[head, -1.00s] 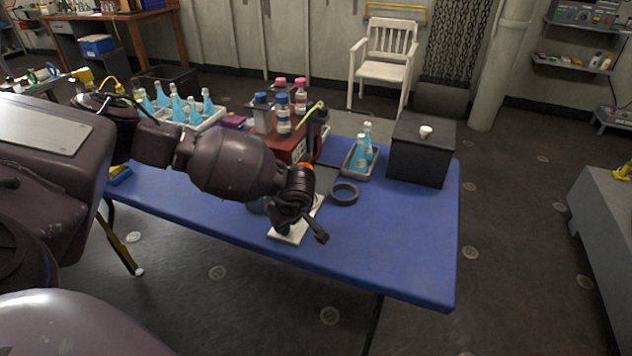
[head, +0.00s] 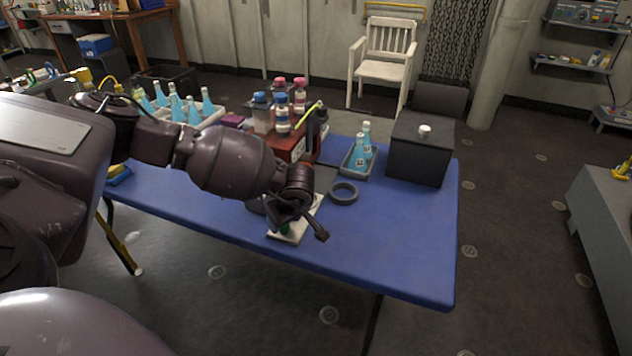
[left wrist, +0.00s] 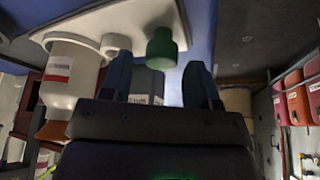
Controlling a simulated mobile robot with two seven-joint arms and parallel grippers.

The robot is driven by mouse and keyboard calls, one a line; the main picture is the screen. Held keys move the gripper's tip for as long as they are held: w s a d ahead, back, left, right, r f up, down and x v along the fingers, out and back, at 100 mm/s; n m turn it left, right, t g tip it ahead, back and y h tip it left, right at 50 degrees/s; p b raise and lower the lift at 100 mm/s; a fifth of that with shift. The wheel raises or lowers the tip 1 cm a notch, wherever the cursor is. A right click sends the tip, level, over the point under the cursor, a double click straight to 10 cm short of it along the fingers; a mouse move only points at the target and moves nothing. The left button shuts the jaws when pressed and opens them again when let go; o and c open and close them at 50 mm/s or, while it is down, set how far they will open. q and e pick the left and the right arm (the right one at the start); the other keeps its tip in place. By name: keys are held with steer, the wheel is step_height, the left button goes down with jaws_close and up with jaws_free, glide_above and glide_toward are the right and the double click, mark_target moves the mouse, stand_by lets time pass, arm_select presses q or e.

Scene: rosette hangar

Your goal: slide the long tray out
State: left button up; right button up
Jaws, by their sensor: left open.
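I cannot tell for certain which piece is the long tray. A pale flat tray (head: 279,237) lies near the table's front edge, largely hidden by my left gripper (head: 296,220). In the left wrist view, seen upside down, the pale tray (left wrist: 215,12) carries a green-capped item (left wrist: 162,48) and a white tub (left wrist: 68,78). My left gripper (left wrist: 159,80) is open there, with the green-capped item and a grey labelled thing showing between its fingers; contact is unclear. A narrow grey tray (head: 350,173) with two blue bottles stands farther back. My right gripper is not in view.
A dark box (head: 418,160) with a white knob stands right of the grey tray. A dark ring (head: 343,193) lies in front. A red box (head: 290,149) with bottles and a white crate (head: 213,118) of blue bottles stand behind my arm. The blue table (head: 400,235) is clear at front right.

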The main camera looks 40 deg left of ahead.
arm_select(q)
steer(key=shift+r+p, duration=1.1)
steer(key=shift+r, duration=1.3)
steer(key=shift+r+p, duration=0.5)
steer(key=shift+r, duration=0.5)
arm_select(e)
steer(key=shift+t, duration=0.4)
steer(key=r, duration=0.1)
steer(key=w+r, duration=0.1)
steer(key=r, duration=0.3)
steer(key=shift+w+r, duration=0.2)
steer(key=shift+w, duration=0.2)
arm_select(q)
steer(key=shift+f, duration=0.1)
